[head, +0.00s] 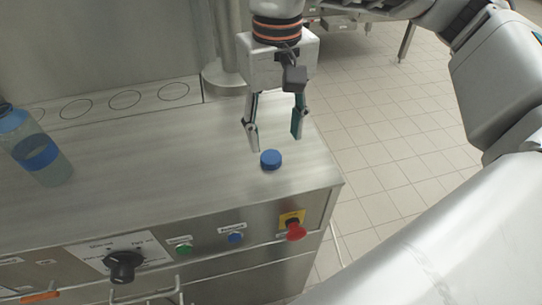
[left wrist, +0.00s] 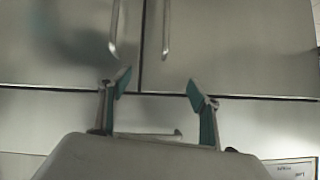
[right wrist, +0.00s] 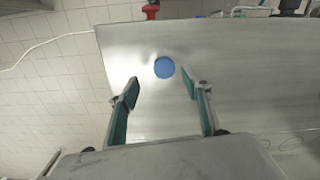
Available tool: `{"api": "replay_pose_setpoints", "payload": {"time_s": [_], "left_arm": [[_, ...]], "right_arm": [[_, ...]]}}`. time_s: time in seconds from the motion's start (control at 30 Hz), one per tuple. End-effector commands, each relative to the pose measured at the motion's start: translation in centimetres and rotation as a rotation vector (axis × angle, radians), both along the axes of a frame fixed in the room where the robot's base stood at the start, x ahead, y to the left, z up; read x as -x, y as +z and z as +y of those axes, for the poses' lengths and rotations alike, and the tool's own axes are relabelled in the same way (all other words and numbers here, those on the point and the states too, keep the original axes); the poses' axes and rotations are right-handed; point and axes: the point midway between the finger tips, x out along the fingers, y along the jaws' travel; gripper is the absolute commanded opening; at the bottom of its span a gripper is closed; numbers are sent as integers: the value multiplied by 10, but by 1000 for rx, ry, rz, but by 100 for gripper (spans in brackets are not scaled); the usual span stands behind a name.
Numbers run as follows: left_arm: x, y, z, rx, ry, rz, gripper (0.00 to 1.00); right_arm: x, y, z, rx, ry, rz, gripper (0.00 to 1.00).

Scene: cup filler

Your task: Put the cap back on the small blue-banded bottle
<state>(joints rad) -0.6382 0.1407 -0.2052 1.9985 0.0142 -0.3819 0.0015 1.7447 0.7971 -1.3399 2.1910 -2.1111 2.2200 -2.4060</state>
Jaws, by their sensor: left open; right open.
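The blue cap (head: 271,159) lies on the steel counter near its right end. The blue-banded bottle (head: 38,150) stands on the counter at the far left of the head view, partly cut off by the picture's edge. My right gripper (head: 275,142) is open and empty, pointing down above and just behind the cap. In the right wrist view the cap (right wrist: 164,67) lies ahead of the open fingertips, apart from them. My left gripper (left wrist: 158,85) is open and empty in the left wrist view, facing steel cabinet doors; it is not in the head view.
The counter (head: 170,165) is clear between bottle and cap. Its front panel carries a black knob (head: 124,266), a green button (head: 184,249), a blue button (head: 235,238) and a red emergency stop (head: 293,230). A steel cylinder (head: 224,77) stands at the back. Tiled floor lies to the right.

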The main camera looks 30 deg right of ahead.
Motion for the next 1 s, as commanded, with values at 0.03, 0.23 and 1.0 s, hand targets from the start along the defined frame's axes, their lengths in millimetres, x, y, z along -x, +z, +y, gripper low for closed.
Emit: {"api": "replay_pose_setpoints", "payload": {"time_s": [0.03, 0.23, 1.0], "left_arm": [[0, 0, 0, 0, 1, -1, 63], [1, -3, 1, -2, 1, 2, 63], [-2, -4, 2, -6, 0, -2, 63]], "right_arm": [[0, -1, 0, 0, 0, 1, 48], [0, -24, 6, -1, 1, 6, 48], [-1, -52, 7, 0, -1, 1, 24]]}}
